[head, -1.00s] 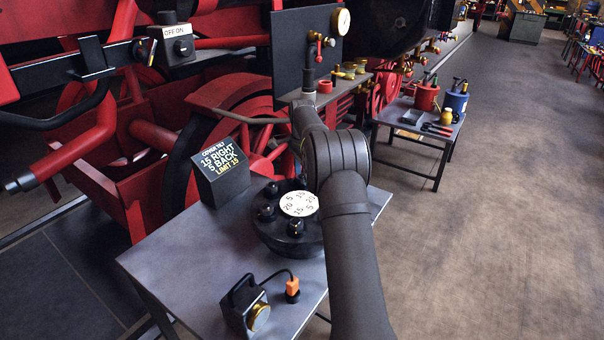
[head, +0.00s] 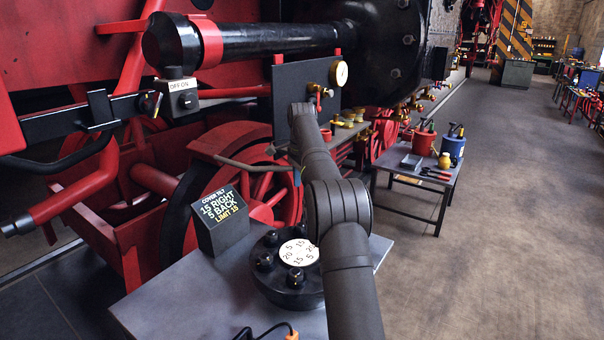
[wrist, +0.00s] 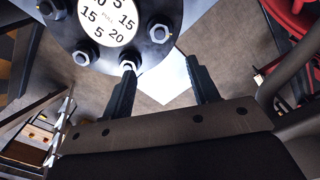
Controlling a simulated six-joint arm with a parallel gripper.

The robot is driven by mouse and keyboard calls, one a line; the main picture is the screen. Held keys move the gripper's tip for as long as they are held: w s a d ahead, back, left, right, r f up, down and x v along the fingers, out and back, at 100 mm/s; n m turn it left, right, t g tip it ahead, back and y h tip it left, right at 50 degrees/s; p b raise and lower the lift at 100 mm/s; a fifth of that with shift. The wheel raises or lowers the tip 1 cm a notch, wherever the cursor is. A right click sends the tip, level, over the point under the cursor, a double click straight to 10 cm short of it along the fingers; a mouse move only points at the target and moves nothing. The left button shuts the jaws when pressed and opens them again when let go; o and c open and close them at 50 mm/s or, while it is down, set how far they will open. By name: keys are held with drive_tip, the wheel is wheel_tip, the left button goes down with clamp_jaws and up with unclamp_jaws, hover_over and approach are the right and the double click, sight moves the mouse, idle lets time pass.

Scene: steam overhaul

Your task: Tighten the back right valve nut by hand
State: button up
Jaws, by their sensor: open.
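The round black valve cover (head: 262,285) sits on a grey bench. It carries a white numbered plate (head: 299,252) and black nuts, including a left nut (head: 264,260) and a front nut (head: 295,277). My arm hides its right side in the head view, where a back right nut cannot be made out. In the wrist view the cover (wrist: 68,30) fills the top left. A right nut (wrist: 160,32) and a lower nut (wrist: 130,62) show there. My gripper (wrist: 163,78) is open and empty. Its left finger overlaps the lower nut; contact cannot be told.
A tilt sign box (head: 222,222) reading 15 right, 5 back, limit 15 stands behind the cover. A black panel with a gauge (head: 340,73) rises beyond my arm. A side table (head: 405,181) holds tins and tools.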

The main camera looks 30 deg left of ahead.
drive_tip(key=shift+r, duration=1.85)
drive_tip(key=shift+f, duration=0.15)
wheel_tip(320, 180, down, 17)
drive_tip(key=shift+f, duration=0.15)
